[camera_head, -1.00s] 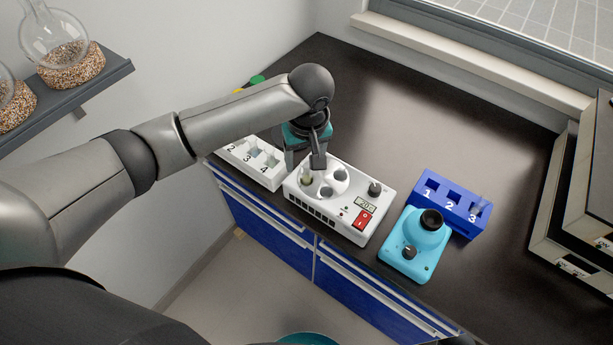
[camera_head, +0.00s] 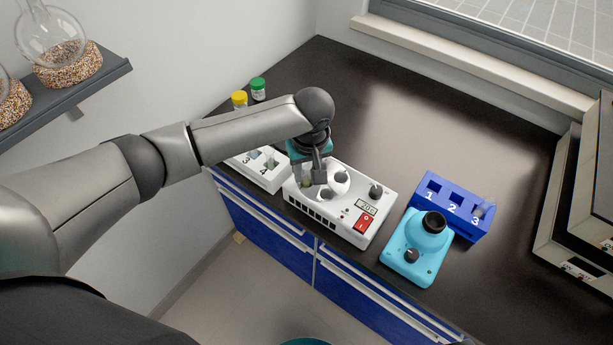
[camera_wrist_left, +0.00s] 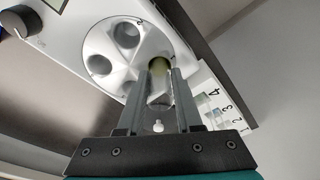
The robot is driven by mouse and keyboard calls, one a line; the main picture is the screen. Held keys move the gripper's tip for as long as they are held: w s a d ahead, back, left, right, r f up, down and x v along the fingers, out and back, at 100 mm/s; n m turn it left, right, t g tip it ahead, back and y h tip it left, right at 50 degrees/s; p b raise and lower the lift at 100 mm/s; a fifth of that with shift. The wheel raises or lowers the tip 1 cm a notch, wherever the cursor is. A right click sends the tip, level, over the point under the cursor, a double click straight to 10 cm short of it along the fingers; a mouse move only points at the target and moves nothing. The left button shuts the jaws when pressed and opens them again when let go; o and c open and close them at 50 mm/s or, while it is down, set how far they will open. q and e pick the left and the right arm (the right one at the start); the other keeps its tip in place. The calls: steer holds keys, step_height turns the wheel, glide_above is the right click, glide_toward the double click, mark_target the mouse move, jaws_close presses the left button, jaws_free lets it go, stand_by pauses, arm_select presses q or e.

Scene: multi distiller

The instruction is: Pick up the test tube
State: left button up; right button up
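A clear test tube (camera_head: 306,175) with olive-green contents stands in the left well of the white device with a round multi-well top (camera_head: 352,187). In the left wrist view the tube (camera_wrist_left: 160,67) shows between the tips of my left gripper (camera_wrist_left: 160,88). In the head view my left gripper (camera_head: 313,174) points down at that well. Its two fingers stand apart on either side of the tube, and I see no clear contact. The tube's lower part is hidden in the well. My right gripper is not in view.
A white numbered rack (camera_head: 271,177) stands left of the device. A blue numbered rack (camera_head: 456,201) has a clear tube in slot 3. A turquoise device (camera_head: 416,250) stands at the front. Yellow-capped (camera_head: 239,98) and green-capped (camera_head: 258,88) bottles stand behind my arm. The back of the counter is clear.

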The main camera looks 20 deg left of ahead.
arm_select(q)
jaws_close()
steer(key=shift+r, duration=0.1)
